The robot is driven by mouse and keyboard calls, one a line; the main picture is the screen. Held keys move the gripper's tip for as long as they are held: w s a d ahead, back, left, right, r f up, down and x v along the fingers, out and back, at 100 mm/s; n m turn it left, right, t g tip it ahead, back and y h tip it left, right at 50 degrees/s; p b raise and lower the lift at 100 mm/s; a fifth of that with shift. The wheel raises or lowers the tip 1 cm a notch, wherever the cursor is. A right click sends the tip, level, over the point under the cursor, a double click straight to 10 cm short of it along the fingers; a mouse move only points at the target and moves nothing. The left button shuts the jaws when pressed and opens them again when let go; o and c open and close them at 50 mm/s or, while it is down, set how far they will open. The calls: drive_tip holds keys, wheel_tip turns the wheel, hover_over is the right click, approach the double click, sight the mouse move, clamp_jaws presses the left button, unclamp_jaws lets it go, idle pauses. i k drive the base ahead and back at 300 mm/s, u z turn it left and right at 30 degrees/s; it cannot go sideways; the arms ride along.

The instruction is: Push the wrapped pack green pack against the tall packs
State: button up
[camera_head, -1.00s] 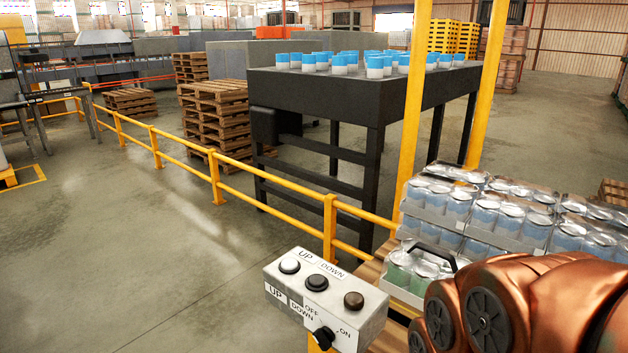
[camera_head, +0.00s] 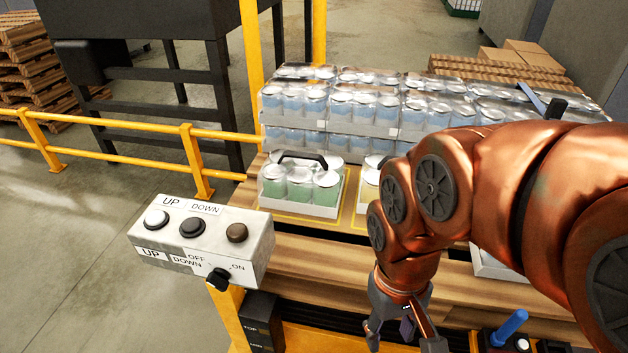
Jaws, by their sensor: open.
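The wrapped green pack (camera_head: 314,205) is a clear-film tray of green cans with a black handle on top. It stands upright on the wooden pallet, at the near left. The tall packs (camera_head: 354,112) are stacked wrapped trays of blue cans right behind it. I cannot tell whether the green pack touches them. A similar yellowish pack (camera_head: 367,193) stands to its right, partly hidden by my arm. My gripper (camera_head: 404,338) points down, open and empty, in front of and to the right of the green pack, apart from it. Its tips are near the bottom edge.
A control box (camera_head: 203,240) with UP/DOWN buttons stands at the near left of the pallet (camera_head: 335,258). A yellow railing (camera_head: 110,128) and post (camera_head: 252,75) are at the left. Another tray (camera_head: 492,266) shows partly under my arm. A blue-handled lever (camera_head: 509,328) is at the lower right.

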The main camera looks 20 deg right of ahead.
sight(305, 183)
drive_tip(key=u, duration=2.2)
drive_tip(key=k, duration=0.9)
drive_tip(key=z, duration=0.65)
drive_tip(key=i, duration=1)
